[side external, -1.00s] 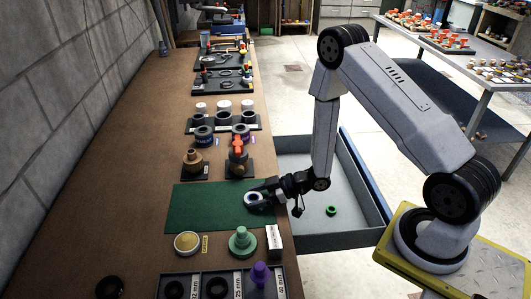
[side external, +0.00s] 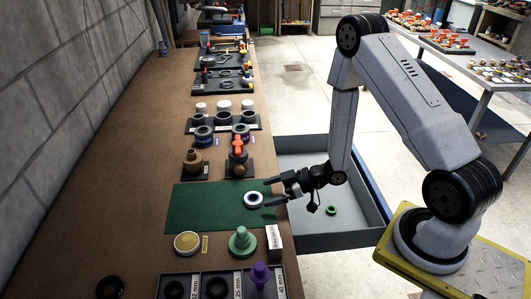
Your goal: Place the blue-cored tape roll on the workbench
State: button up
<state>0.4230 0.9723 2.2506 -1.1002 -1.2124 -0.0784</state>
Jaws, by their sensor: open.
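The blue-cored tape roll (side external: 253,200), a white ring with a dark bluish centre, lies flat on the green mat (side external: 195,213) on the brown workbench (side external: 116,200). My gripper (side external: 268,192) is open and empty. Its two fingertips are spread just to the right of the roll, over the mat's right edge, apart from the roll.
A grey tray (side external: 312,240) holding a green ring (side external: 331,210) lies right of the bench. A green knobbed piece (side external: 242,241), a yellowish disc (side external: 187,243) and a small box (side external: 273,240) stand in front of the mat. An orange-topped fitting (side external: 238,150) stands behind it.

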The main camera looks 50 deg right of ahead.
jog(key=v, duration=0.7)
jog(key=shift+s+d, duration=0.2)
jog(key=shift+d, duration=0.05)
dwell(0.5)
jog(key=w+d+r+m+g+h, duration=0.25)
jog(key=r+m+h, duration=0.2)
jog(key=h, duration=0.35)
jog(key=s+a+r+m+g, duration=0.3)
jog(key=s+a+r+g, duration=0.2)
jog(key=s+a+r, duration=0.1)
jog(key=shift+s+a+h, duration=0.3)
jog(key=shift+s+a, duration=0.15)
jog(key=shift+a, duration=0.5)
jog(key=shift+f+m, duration=0.1)
jog(key=shift+m, duration=0.15)
